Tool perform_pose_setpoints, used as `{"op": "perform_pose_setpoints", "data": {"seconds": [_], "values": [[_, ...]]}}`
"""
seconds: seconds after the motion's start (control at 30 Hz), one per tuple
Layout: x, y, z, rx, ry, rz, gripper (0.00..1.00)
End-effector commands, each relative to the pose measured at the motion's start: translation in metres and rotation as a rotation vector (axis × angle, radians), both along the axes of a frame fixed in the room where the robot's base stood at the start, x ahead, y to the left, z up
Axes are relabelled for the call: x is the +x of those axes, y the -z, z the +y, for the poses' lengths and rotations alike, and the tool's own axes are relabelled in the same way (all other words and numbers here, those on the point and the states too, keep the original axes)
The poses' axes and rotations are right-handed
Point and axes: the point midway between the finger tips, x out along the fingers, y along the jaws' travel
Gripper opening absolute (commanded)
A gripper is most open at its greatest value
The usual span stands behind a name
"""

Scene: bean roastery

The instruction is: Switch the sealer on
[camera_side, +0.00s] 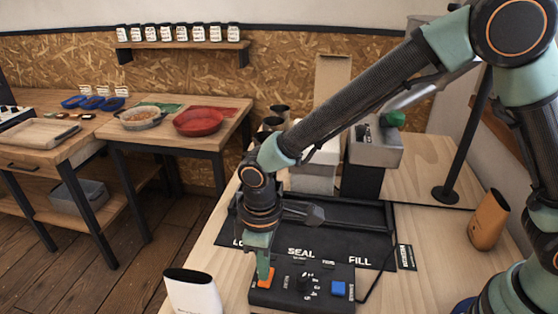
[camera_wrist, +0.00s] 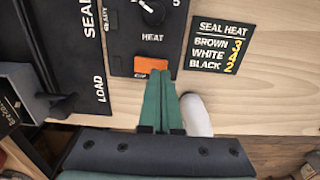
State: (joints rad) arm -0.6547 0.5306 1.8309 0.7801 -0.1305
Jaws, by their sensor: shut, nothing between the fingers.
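The sealer is a black unit with a mat marked LOAD, SEAL and FILL, and a control box (camera_side: 318,297) at its front. The box carries an orange rocker switch (camera_side: 270,274), a black dial (camera_side: 303,283) and a blue button (camera_side: 339,289). The switch (camera_wrist: 151,65) and the dial, marked HEAT (camera_wrist: 153,10), also show in the wrist view. My gripper (camera_side: 264,279) is shut and empty, pointing down, with its green fingertips (camera_wrist: 160,76) at the switch and partly covering it. I cannot tell whether they touch it or which way the switch is set.
A white pouch (camera_side: 193,293) stands left of the control box, close to my gripper. A brown pouch (camera_side: 488,220) stands at the right. A seal heat card (camera_wrist: 221,45) lies beside the box. A metal machine (camera_side: 375,150) is behind the mat.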

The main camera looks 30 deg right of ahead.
Motion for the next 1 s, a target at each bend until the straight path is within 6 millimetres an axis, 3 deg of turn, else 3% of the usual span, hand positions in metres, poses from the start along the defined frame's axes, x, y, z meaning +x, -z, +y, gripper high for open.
{"op": "perform_pose_setpoints", "data": {"seconds": [1.0], "values": [[0.0001, 0.0085, 0.0001, 0.0, 0.0, 0.0, 0.0]]}}
